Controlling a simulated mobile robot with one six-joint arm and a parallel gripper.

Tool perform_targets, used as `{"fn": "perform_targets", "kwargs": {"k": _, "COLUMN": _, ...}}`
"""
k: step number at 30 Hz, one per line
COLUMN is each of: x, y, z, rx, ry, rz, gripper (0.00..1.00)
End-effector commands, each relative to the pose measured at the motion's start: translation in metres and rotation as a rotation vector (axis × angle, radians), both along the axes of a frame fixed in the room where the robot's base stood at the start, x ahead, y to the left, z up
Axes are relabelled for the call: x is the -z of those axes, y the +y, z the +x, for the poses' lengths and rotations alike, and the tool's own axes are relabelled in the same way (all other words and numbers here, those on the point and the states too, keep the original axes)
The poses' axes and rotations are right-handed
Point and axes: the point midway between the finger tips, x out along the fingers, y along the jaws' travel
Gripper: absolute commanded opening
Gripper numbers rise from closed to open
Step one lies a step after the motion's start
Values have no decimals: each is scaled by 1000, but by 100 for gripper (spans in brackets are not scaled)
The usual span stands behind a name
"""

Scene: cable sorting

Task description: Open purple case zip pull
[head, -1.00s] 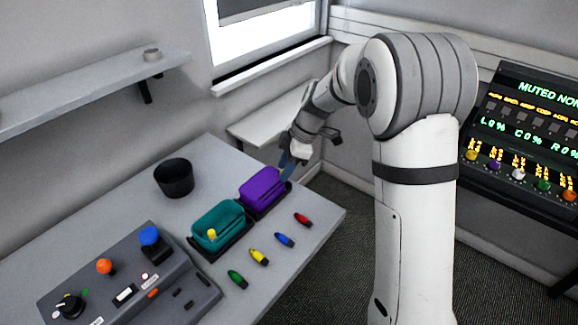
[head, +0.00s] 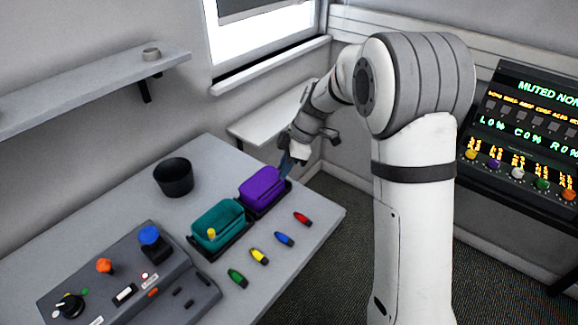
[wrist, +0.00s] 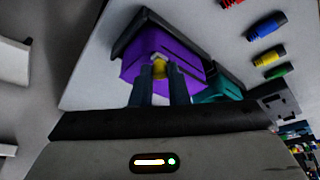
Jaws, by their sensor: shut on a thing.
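The purple case (head: 262,187) sits in a dark tray at the right part of the table, and it also shows in the wrist view (wrist: 172,48). Its yellow zip pull (wrist: 159,70) lies between my fingertips in the wrist view. My gripper (head: 287,165) is at the far right end of the purple case, and its blue-grey fingers (wrist: 160,84) are shut on the zip pull. The case looks closed. In the head view the zip pull is hidden behind the fingers.
A teal case (head: 217,226) with a yellow pull sits beside the purple one. Red (head: 303,218), blue (head: 285,239), yellow (head: 259,256) and green (head: 238,278) connectors lie along the front edge. A black cup (head: 174,177) and a grey control box (head: 130,290) stand on the left.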

Motion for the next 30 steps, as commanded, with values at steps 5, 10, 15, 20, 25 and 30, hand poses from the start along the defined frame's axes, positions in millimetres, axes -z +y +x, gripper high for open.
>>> {"fn": "perform_targets", "kwargs": {"k": 5, "x": 0, "y": 1, "z": -1, "rx": -1, "ry": 0, "rz": 0, "gripper": 0}}
{"fn": "perform_targets", "kwargs": {"k": 10, "x": 4, "y": 16, "z": -19, "rx": -4, "ry": -3, "rz": 0, "gripper": 0}}
{"fn": "perform_targets", "kwargs": {"k": 15, "x": 4, "y": 38, "z": -47, "rx": -5, "ry": -4, "rz": 1, "gripper": 0}}
{"fn": "perform_targets", "kwargs": {"k": 20, "x": 2, "y": 49, "z": -61, "rx": -3, "ry": -1, "rz": 0, "gripper": 0}}
{"fn": "perform_targets", "kwargs": {"k": 25, "x": 0, "y": 50, "z": -63, "rx": -1, "ry": 1, "rz": 0, "gripper": 0}}
{"fn": "perform_targets", "kwargs": {"k": 30, "x": 0, "y": 50, "z": -63, "rx": -1, "ry": 1, "rz": 0, "gripper": 16}}
